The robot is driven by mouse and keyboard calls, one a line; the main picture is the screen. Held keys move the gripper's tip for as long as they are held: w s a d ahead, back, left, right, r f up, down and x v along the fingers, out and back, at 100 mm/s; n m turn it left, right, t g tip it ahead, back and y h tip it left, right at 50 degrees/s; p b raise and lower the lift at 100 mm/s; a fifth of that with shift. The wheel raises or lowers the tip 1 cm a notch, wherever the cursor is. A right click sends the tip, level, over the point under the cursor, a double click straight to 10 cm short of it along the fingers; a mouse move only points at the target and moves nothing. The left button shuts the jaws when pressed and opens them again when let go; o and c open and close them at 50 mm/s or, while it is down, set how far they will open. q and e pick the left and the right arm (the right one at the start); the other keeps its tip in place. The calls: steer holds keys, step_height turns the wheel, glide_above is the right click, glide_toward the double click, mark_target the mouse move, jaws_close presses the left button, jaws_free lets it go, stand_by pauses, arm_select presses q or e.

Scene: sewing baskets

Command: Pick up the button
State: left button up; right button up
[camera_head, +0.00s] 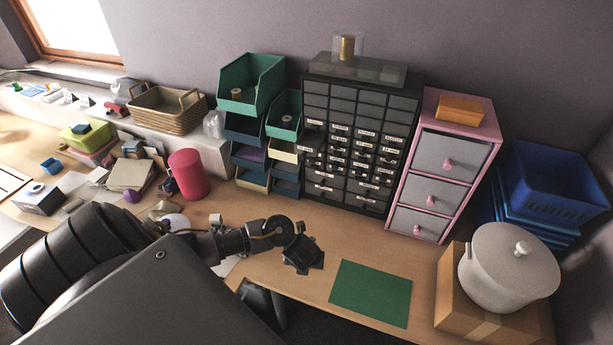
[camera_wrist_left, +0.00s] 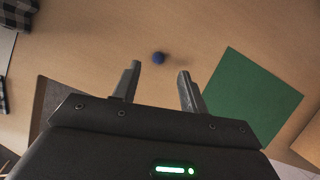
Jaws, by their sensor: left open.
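A small dark blue round thing, which looks like the button (camera_wrist_left: 159,57), lies on the bare wooden table in the left wrist view. My left gripper (camera_wrist_left: 160,76) is open and empty, with its two fingers to either side of the line to the button. The button appears just beyond the fingertips, roughly centred between them and not touching either. In the head view my left gripper (camera_head: 303,256) hangs over the table left of the green mat, and I cannot make out the button there. My right gripper is not in view.
The green mat (camera_head: 371,293) lies flat to the right, also in the left wrist view (camera_wrist_left: 254,98). A black drawer cabinet (camera_head: 400,138) and pink drawer unit (camera_head: 462,150) stand behind. A white pot (camera_head: 507,272) sits on a cardboard box at right. Wood around the button is clear.

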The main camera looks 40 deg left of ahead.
arm_select(q)
steer(key=b+x, duration=0.2)
steer(key=x, duration=0.2)
steer(key=shift+s+f, duration=0.15)
steer(key=shift+f, duration=0.05)
steer(key=shift+w+a+f+b, duration=0.15)
steer(key=shift+w+f+b, duration=0.05)
steer(key=shift+f+b, duration=0.2)
steer(key=shift+c, duration=0.6)
jaws_close()
